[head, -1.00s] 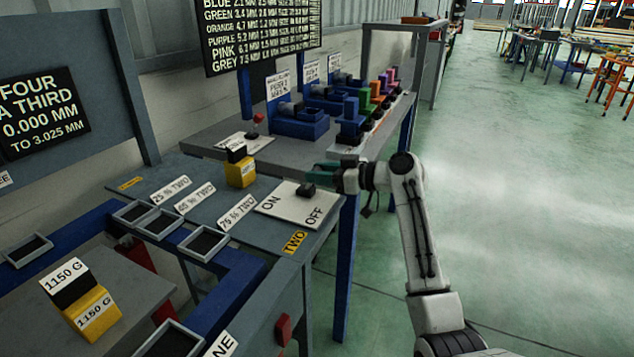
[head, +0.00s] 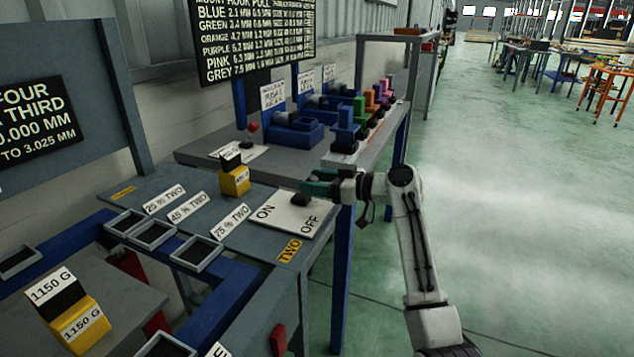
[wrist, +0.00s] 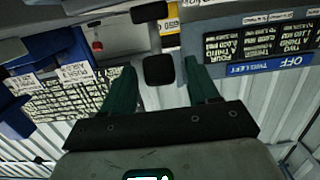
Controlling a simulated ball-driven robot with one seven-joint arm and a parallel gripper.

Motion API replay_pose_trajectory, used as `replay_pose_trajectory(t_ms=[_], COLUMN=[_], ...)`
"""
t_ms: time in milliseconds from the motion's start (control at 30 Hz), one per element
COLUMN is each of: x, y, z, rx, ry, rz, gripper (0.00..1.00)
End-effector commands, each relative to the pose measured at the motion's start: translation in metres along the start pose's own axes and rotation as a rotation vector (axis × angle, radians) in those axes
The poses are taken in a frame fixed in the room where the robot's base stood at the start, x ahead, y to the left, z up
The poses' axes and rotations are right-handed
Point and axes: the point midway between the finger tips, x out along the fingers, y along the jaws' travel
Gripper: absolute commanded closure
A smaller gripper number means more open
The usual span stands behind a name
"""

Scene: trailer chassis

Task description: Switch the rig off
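The switch plate (head: 284,222) lies flat on the near bench, marked ON at its left and OFF at its right. A dark switch knob (head: 301,200) stands at its far edge, roughly between the two words. My gripper (head: 315,187) is low beside the knob, its green fingers pointing left towards it. In the wrist view the two green fingers are apart, and a black block (wrist: 158,70), seemingly the knob, shows between their tips with gaps on both sides. Whether either finger touches it cannot be told.
A yellow block (head: 235,181) with a black top stands left of the plate. Behind is a bench with blue fixtures (head: 296,132) and a red-knobbed lever (head: 253,128). A yellow 1150 G weight (head: 80,325) is at the near left. Open floor lies right.

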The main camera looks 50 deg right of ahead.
Motion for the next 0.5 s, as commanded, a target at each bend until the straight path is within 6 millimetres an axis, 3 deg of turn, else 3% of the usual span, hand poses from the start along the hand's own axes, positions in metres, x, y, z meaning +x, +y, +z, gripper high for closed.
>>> replay_pose_trajectory(t_ms=[267, 500], x=[-0.008, -0.051], y=[0.000, 0.001], z=[0.000, 0.001], rx=[0.000, 0.000], ry=[0.000, 0.000], rz=[0.000, 0.003], gripper=[0.40, 0.40])
